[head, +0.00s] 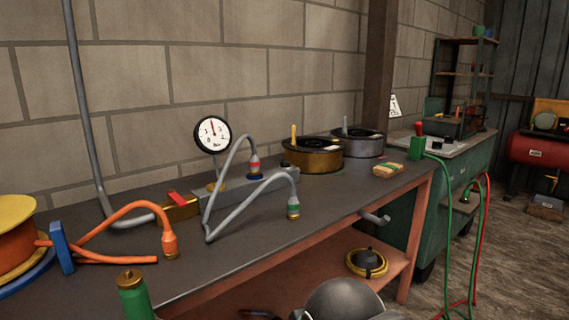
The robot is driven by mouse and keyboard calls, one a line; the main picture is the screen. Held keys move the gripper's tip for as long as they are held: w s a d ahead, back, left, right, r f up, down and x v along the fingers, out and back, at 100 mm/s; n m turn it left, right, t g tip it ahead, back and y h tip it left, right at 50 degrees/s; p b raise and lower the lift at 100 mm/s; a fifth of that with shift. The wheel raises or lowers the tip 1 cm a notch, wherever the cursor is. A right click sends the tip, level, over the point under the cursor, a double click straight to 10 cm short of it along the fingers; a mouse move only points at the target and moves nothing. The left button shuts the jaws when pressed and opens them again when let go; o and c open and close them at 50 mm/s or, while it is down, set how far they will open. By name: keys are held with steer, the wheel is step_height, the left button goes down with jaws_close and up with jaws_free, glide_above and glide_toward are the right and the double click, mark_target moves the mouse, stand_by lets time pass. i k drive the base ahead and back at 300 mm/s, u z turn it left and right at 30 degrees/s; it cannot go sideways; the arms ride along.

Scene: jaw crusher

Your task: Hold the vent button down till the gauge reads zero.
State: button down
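A round white gauge (212,134) with a black rim stands above a grey manifold block (235,185) on the workbench. Its red needle points about straight up; the numbers are too small to read surely. A brass block (178,207) with a red lever or strip (177,197) on top sits at the manifold's left end. A small dark knob (284,163) shows at the manifold's right end. I cannot tell which part is the vent button. My gripper is not in view; a grey rounded shape at the bottom edge may be part of my arm.
Grey hoses with coloured end fittings (293,208) loop over the dark bench top (340,195). An orange hose (122,214) and a green cylinder (134,300) are at the left front. Reels (313,158) and a sponge-like block (388,170) lie farther right.

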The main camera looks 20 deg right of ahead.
mark_target(283, 164)
steer(key=k, duration=1.35)
steer(key=z, duration=0.7)
steer(key=i, duration=1.9)
steer(key=u, duration=0.75)
